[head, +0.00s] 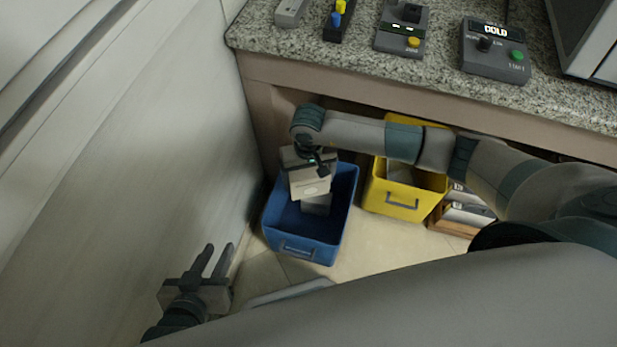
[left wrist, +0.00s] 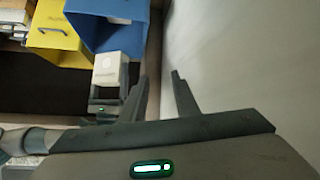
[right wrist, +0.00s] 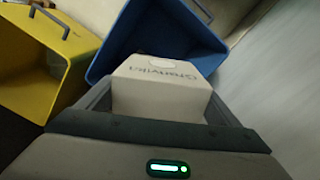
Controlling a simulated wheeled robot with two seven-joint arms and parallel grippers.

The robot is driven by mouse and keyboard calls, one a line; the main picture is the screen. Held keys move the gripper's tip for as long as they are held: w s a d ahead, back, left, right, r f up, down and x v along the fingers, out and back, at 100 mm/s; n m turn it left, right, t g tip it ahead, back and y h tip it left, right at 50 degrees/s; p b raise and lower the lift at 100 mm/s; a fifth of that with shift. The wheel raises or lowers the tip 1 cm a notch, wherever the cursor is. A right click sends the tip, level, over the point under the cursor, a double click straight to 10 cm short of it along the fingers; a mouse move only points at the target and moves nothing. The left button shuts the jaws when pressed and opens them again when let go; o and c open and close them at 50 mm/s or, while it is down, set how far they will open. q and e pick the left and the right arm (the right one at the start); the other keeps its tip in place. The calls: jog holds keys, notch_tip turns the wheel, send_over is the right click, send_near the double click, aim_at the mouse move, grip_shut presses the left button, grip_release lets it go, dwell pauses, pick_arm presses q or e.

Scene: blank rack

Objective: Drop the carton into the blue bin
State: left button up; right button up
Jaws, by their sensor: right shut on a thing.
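The carton (head: 311,184) is a pale box with an oval mark. My right gripper (head: 307,162) is shut on it and holds it above the blue bin (head: 303,246). In the right wrist view the carton (right wrist: 160,97), with lettering on it, sits between the two fingers, with the blue bin (right wrist: 128,35) beyond. The left wrist view also shows the carton (left wrist: 109,69) in front of the blue bin (left wrist: 100,40). My left gripper (head: 215,262) is open and empty, low at the left, apart from the bin.
A pale object (head: 317,205) shows inside the blue bin, partly hidden by the carton. A yellow bin (head: 396,202) stands to its right, then a wooden crate (head: 452,228). A granite counter (head: 350,64) with several devices overhangs behind. A pale wall (head: 150,130) rises at the left.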

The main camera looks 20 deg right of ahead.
aim_at(309, 187)
pick_arm(q)
jog(key=shift+w+r, duration=0.1)
jog(key=shift+w, duration=0.05)
pick_arm(e)
jog(key=shift+f, duration=0.15)
jog(key=shift+f+b, duration=0.25)
jog(key=shift+b, duration=0.05)
notch_tip(309, 187, down, 3)
jog(key=shift+r+b, duration=0.2)
jog(key=shift+b, duration=0.6)
notch_tip(309, 187, down, 2)
jog(key=shift+f+b, duration=0.1)
jog(key=shift+b, duration=0.6)
pick_arm(q)
jog(key=w+d+r+t+h, duration=0.1)
jog(key=d+r+t, duration=0.1)
jog(key=r+t, duration=0.2)
jog(key=w+d+r+t+h, duration=0.1)
jog(key=w+r+t, duration=0.1)
jog(key=r, duration=0.6)
jog(key=shift+d+t+h, duration=0.3)
jog(key=shift+d+t, duration=0.05)
jog(key=shift+t, duration=0.55)
pick_arm(e)
jog(key=shift+f, duration=0.2)
jog(key=o, duration=0.9)
pick_arm(q)
jog(key=shift+f, duration=0.1)
pick_arm(e)
jog(key=shift+r, duration=0.15)
